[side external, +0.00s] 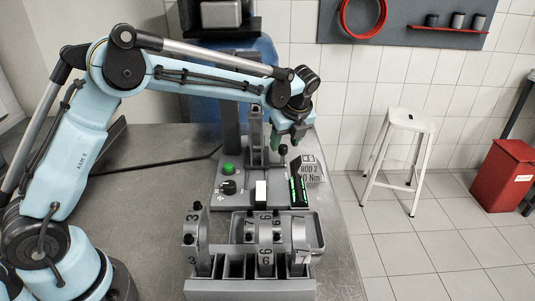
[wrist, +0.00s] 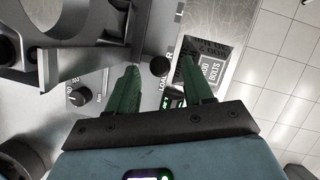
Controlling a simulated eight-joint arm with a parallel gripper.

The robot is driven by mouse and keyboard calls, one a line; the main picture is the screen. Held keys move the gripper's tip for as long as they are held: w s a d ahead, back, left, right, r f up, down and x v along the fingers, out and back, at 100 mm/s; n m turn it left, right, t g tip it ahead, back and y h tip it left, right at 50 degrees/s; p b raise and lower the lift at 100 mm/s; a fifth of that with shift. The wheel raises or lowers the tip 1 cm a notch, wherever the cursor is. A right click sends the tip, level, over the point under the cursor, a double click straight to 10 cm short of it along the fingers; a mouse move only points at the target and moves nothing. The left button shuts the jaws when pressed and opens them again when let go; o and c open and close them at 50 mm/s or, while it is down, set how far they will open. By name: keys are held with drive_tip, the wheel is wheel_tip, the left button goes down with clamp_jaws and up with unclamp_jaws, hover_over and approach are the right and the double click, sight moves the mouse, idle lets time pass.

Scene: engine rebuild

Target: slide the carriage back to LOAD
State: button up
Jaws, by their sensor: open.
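My gripper (side external: 289,141) hangs over the right side of the grey press fixture (side external: 228,190), its green fingers pointing down. A black ball knob (side external: 283,150) stands on a stem just below the fingers. In the wrist view the green fingers (wrist: 157,84) are spread apart, with the black knob (wrist: 160,67) in the gap between them, touching neither as far as I can see.
A green button (side external: 229,168) and black dial (side external: 228,187) sit on the fixture's left. A rack (side external: 249,289) with numbered bearing caps and a grey tray (side external: 318,235) lie in front.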

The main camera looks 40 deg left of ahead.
drive_tip(key=shift+x, duration=0.8)
drive_tip(key=shift+c, duration=0.3)
clamp_jaws()
